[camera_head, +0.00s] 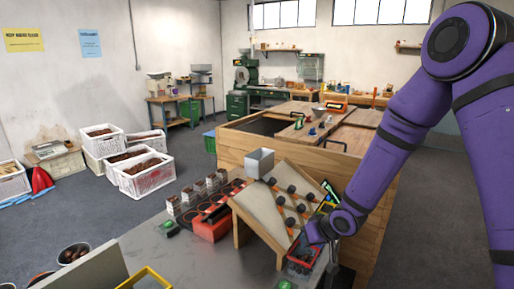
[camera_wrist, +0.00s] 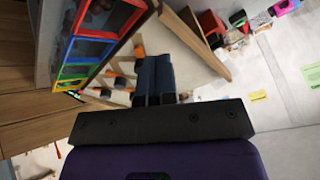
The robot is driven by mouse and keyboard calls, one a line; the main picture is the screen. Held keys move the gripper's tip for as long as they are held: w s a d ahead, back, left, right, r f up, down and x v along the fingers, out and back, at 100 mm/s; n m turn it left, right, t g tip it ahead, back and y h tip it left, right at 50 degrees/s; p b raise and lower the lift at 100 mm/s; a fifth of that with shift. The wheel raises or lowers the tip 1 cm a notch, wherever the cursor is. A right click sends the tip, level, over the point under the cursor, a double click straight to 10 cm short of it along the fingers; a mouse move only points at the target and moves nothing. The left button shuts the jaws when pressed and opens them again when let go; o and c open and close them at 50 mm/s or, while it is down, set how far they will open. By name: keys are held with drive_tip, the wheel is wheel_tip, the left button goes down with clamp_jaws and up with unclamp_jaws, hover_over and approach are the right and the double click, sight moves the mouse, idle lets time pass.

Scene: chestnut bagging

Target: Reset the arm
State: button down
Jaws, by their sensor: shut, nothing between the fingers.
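My purple arm reaches down from the upper right in the head view. My gripper (camera_head: 316,232) is at the lower end of the sloped board (camera_head: 262,205), beside a red bin (camera_head: 304,251). In the wrist view the two dark fingers (camera_wrist: 156,58) lie together with nothing seen between them. Past them in the wrist view are a row of red, blue, green and yellow frames (camera_wrist: 98,42) and a wooden board edge (camera_wrist: 195,45). My arm partly hides the bins in the head view.
The grey table (camera_head: 190,255) holds a red-and-black rack (camera_head: 210,222) with several small bags behind it. A wooden workbench (camera_head: 240,150) stands behind the board. White crates (camera_head: 142,180) stand on the floor at left. Open floor lies to the right.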

drive_tip(key=s+d+r+m+h, duration=0.1)
drive_tip(key=s+d+r+h, duration=0.2)
drive_tip(key=r, duration=0.4)
drive_tip(key=s+d+r+t+h, duration=0.1)
drive_tip(key=s+d+r, duration=0.1)
drive_tip(key=d+r, duration=0.45)
drive_tip(key=s+d+r+m+h, duration=0.1)
drive_tip(key=s+d+r+h, duration=0.15)
drive_tip(key=r, duration=0.65)
drive_tip(key=s+d+r, duration=0.1)
drive_tip(key=s+r, duration=0.2)
drive_tip(key=s, duration=0.4)
drive_tip(key=s+d+r+m+y, duration=0.1)
drive_tip(key=s+r, duration=0.3)
drive_tip(key=s, duration=0.4)
drive_tip(key=s+d+r+g, duration=0.1)
drive_tip(key=s+r, duration=0.2)
drive_tip(key=s, duration=0.4)
drive_tip(key=shift+s+r+m, duration=0.25)
drive_tip(key=shift+r+m, duration=0.15)
drive_tip(key=shift+d, duration=0.1)
idle(1.1)
